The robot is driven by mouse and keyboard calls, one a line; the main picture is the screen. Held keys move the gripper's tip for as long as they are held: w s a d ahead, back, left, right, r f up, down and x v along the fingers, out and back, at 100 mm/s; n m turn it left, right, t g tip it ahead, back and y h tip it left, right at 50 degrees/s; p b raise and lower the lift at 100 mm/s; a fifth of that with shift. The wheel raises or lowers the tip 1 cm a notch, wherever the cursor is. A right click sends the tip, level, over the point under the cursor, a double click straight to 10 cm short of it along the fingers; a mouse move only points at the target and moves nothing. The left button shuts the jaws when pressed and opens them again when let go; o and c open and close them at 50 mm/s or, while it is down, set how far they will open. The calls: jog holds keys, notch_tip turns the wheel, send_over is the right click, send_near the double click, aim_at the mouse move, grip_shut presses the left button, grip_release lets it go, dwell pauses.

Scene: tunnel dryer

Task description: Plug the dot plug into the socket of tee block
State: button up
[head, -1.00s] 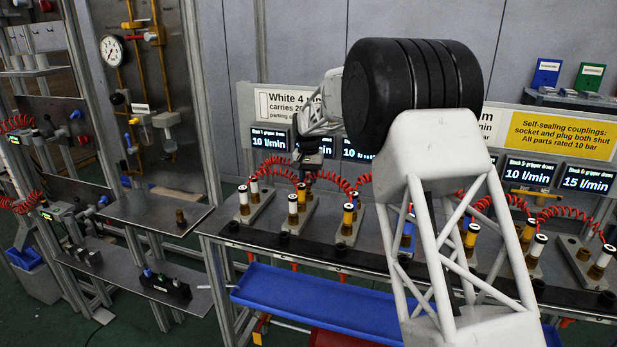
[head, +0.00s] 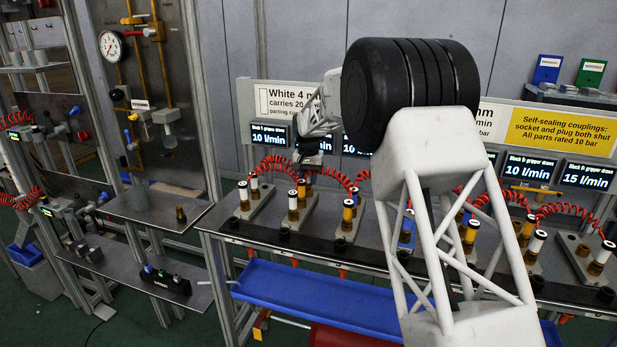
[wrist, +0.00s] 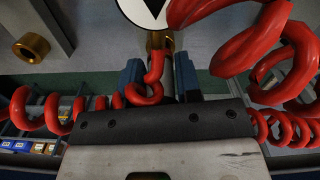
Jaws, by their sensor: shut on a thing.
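My gripper (wrist: 159,72) is shut on a brass plug (wrist: 158,42) with a red coiled hose, between its two blue fingers in the wrist view. A white disc (wrist: 152,10) with a black mark sits beyond the plug, cut off by the top edge, so its full sign cannot be read. In the head view my gripper (head: 309,158) is small and dark, above the left part of the bench; the held plug cannot be made out clearly there. I cannot tell which block is the tee block. An open brass socket (wrist: 31,47) shows at left in the wrist view.
Grey blocks with white-topped and yellow-topped plugs line the bench (head: 325,250). Red coiled hoses (head: 275,165) loop close around my gripper. A blue tray (head: 315,298) hangs below. A side shelf (head: 150,210) holds a lone brass fitting (head: 181,214).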

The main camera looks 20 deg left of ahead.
jog(key=shift+f, duration=0.5)
jog(key=o, duration=1.1)
jog(key=shift+r, duration=3.85)
jog(key=shift+d, duration=0.1)
